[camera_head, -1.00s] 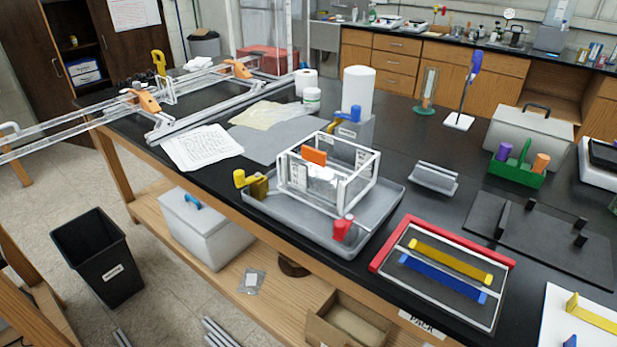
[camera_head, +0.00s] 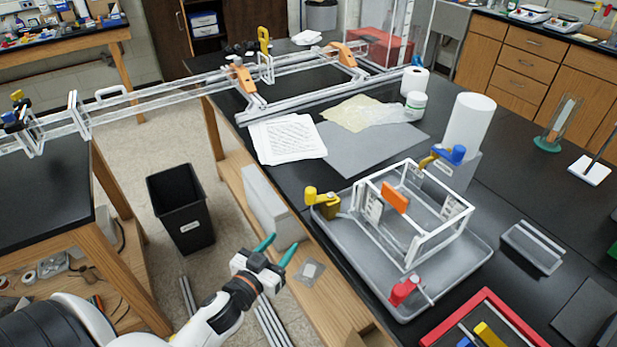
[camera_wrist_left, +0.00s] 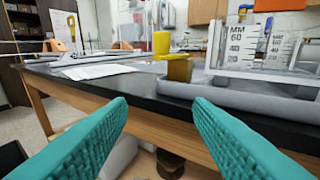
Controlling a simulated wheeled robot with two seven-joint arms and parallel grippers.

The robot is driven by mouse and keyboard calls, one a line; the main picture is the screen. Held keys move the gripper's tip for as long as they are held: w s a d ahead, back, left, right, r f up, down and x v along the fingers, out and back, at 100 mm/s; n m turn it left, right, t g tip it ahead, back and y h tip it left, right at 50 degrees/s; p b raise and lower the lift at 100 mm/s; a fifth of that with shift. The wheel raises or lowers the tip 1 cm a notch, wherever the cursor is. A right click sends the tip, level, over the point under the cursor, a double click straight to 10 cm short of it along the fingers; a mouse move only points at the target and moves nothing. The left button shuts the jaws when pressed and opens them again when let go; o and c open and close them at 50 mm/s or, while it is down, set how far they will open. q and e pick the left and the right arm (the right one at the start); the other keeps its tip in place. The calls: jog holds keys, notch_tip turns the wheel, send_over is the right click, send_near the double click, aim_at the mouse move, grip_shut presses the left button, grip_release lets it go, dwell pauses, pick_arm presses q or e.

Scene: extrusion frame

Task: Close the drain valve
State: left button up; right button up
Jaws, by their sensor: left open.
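A clear tank with white edges (camera_head: 412,213) stands in a grey tray (camera_head: 465,262) on the black bench. A yellow-handled valve with a brass-coloured body (camera_head: 322,203) is at its left, a red one (camera_head: 404,290) at its near corner and a blue-handled one (camera_head: 447,155) behind it. I cannot tell which is the drain valve. My left gripper (camera_head: 279,248), with teal fingers, is open and empty, in front of the bench edge and apart from the valves. In the left wrist view the yellow handle (camera_wrist_left: 161,43) shows beyond and between the fingers (camera_wrist_left: 160,108). My right gripper is out of view.
The bench's front edge lies between my left gripper and the tray. A black bin (camera_head: 181,210) stands on the floor at left. A red-edged frame (camera_head: 490,318) lies right of the tray. Papers (camera_head: 287,139) lie behind it.

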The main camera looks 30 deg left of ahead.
pick_arm(q)
jog(key=t, duration=0.1)
send_near(308, 196)
jog(key=s, duration=0.2)
jog(key=w+p, duration=0.2)
jog(key=w, duration=0.8)
jog(key=shift+w+p, duration=0.3)
jog(key=shift+p, duration=0.05)
jog(key=shift+w+f, duration=0.1)
jog(key=shift+w, duration=0.5)
jog(key=c, duration=1)
